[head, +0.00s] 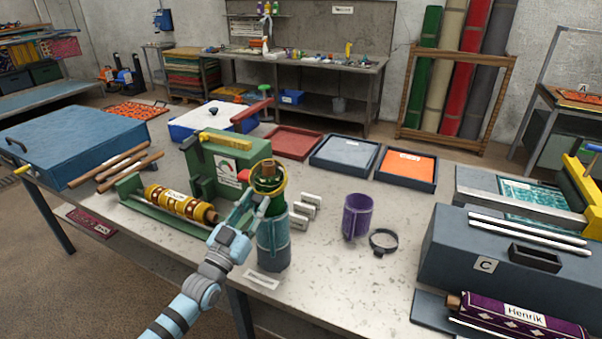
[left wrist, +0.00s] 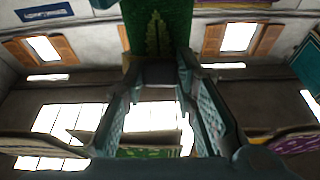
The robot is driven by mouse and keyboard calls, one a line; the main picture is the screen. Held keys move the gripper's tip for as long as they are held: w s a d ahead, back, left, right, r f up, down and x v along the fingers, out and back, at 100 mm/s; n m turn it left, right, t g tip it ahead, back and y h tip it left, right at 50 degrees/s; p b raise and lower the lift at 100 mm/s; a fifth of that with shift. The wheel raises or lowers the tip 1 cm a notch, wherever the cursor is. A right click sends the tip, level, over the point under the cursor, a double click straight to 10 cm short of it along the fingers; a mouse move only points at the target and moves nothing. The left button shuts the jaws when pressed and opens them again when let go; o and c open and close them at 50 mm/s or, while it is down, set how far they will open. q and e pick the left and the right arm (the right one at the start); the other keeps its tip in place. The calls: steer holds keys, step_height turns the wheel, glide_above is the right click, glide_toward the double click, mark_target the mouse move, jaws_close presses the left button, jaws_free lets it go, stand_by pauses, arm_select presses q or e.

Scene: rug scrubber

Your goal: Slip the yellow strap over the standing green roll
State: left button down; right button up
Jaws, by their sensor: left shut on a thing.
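The green roll (head: 275,206) stands upright on the table, with a brown core end at its top and a teal sleeve (head: 273,245) around its lower part. The yellow strap (head: 285,184) is a thin ring at the roll's top end. It appears to surround the core end, but I cannot tell whether its far side is behind the roll. My left gripper (head: 257,201) is shut on the strap, close against the roll's near left side. In the left wrist view, green patterned pile (left wrist: 155,25) is just beyond the fingertips. My right gripper is out of view.
A yellow roll (head: 180,203) lies in a green cradle at left, beside a green machine (head: 212,165). White blocks (head: 303,210), a purple cup (head: 357,216) and a dark ring (head: 383,241) are to the right. Bare table lies in front of the cup.

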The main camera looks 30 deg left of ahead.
arm_select(q)
step_height(320, 180, up, 8)
steer(key=p, duration=0.7)
steer(key=s+d+r+m+g+h+b, duration=0.1)
steer(key=s+d+r+m+h+b, duration=0.25)
steer(key=d+h, duration=0.5)
steer(key=s+d+f+m+g+h+b, duration=0.1)
steer(key=s+d+f+m+b, duration=0.1)
steer(key=s+d+f, duration=0.7)
steer(key=s+d+b, duration=0.1)
steer(key=s, duration=0.3)
steer(key=shift+d+f+g+h+b, duration=0.2)
steer(key=shift+f+g+h+b, duration=0.1)
steer(key=shift+f+h, duration=0.1)
